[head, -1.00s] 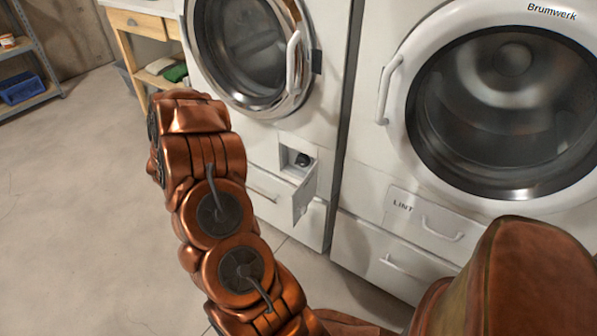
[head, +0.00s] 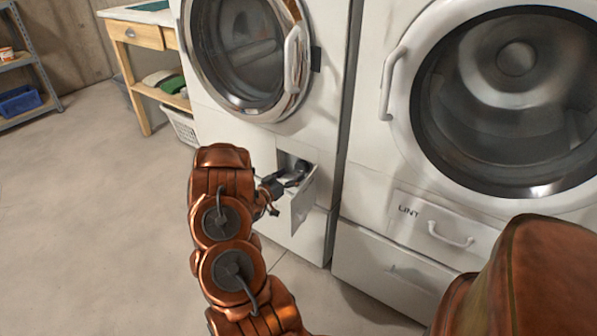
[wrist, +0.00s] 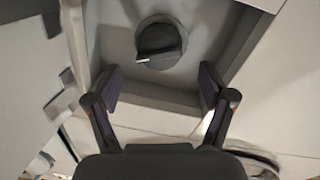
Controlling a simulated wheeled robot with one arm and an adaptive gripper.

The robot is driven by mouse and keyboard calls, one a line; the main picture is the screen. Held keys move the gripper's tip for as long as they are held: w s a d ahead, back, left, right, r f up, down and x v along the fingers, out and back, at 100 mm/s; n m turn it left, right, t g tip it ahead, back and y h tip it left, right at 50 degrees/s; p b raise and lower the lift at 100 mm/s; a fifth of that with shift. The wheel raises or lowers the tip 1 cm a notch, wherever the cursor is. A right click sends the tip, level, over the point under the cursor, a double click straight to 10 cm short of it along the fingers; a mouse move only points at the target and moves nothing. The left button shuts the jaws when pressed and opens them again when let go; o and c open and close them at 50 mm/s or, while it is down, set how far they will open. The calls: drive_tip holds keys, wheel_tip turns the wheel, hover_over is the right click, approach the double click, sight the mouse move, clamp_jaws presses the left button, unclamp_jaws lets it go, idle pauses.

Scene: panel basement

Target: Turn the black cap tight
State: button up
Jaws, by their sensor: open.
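The black cap (wrist: 160,42) is round with a raised grip bar and a white mark at one end of it. It sits on the back wall of a small square recess (wrist: 215,75) in the front of the left machine. My gripper (wrist: 158,88) is open, with its two fingers apart at the mouth of the recess. The cap lies beyond the fingertips, between their lines, and they do not touch it.
The left machine's round door (head: 240,50) is above. The lint machine (head: 420,170) stands close on the right. A wooden table (head: 145,35) is behind. The floor at left is clear.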

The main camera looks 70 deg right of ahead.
sight(299, 168)
drive_tip(key=shift+b+x, duration=0.35)
drive_tip(key=shift+x, duration=1.9)
drive_tip(key=shift+c, duration=0.2)
drive_tip(key=c, duration=1.1)
drive_tip(key=shift+w, duration=0.1)
